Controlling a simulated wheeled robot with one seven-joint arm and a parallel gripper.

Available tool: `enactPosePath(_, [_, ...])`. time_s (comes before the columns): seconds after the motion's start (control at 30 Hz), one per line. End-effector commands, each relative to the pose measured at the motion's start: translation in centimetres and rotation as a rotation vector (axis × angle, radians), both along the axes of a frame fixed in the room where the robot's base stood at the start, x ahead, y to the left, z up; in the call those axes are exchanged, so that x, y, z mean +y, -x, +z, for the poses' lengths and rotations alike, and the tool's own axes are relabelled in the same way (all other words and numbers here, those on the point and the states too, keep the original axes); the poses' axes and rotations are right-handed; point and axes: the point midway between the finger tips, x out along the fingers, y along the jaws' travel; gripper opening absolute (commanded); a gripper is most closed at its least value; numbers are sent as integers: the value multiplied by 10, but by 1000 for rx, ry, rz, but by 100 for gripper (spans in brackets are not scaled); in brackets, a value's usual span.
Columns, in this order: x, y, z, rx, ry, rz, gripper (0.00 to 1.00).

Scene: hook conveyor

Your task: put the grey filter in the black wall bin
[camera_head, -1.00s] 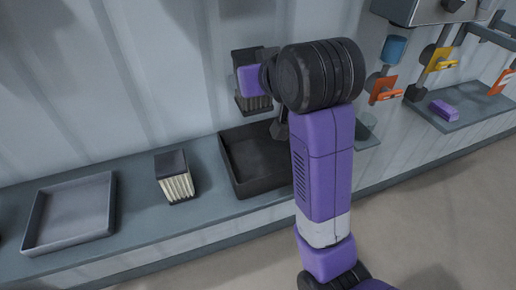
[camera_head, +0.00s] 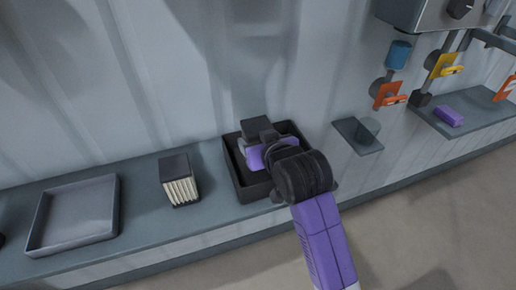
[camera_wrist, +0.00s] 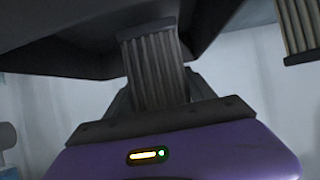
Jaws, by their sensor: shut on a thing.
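The held grey filter shows its dark top (camera_head: 256,126) in the head view, over the back part of the black bin (camera_head: 243,194). In the wrist view its pleated side (camera_wrist: 155,68) stands upright between the fingers. My gripper (camera_head: 258,148) is shut on this filter, over or partly inside the bin. The arm hides much of the bin's right side. I cannot tell whether the filter touches the bin floor.
Another pleated filter (camera_head: 179,181) stands on the shelf left of the bin; it also shows in the wrist view (camera_wrist: 299,25). An empty grey tray (camera_head: 73,213) lies farther left. A small glass-like ledge (camera_head: 358,136) sticks out to the right. Hooks with coloured tags hang at upper right.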

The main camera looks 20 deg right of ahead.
Motion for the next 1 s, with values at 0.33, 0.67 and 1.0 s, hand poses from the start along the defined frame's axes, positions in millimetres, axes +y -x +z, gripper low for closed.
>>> enactPosePath(0.33, [0, 0, -31, 0, -1, 0, 17])
enactPosePath(0.67, [0, 0, -34, 2, 0, 0, 69])
enactPosePath(1.0, [0, 0, -34, 1, 0, 0, 85])
